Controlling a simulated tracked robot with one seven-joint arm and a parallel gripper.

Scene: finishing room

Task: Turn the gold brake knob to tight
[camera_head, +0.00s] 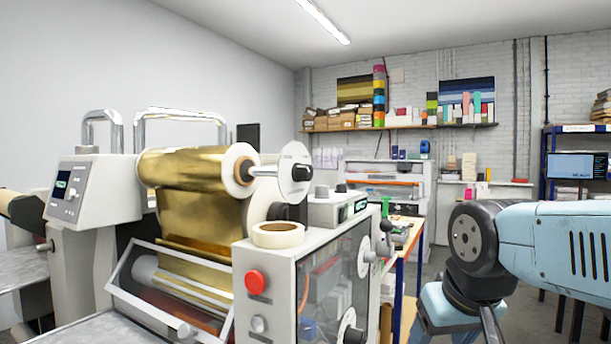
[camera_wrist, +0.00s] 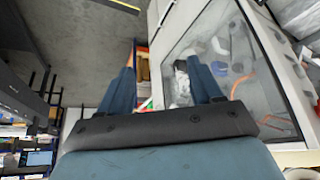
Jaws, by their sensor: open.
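A roll of gold foil (camera_head: 190,168) sits on a shaft on top of the grey machine. At the shaft's right end is a pale round disc (camera_head: 293,160) with a dark knob-like part (camera_head: 302,173) on it, likely the gold brake knob; its markings are too small to read. My gripper (camera_wrist: 160,68) is open and empty in the wrist view, its two blue fingers apart, with the machine's clear side panel (camera_wrist: 215,60) beyond them. In the head view my arm is at the right, apart from the disc, and the fingers are not clearly visible.
A table with an orange edge (camera_head: 421,245) stands behind.

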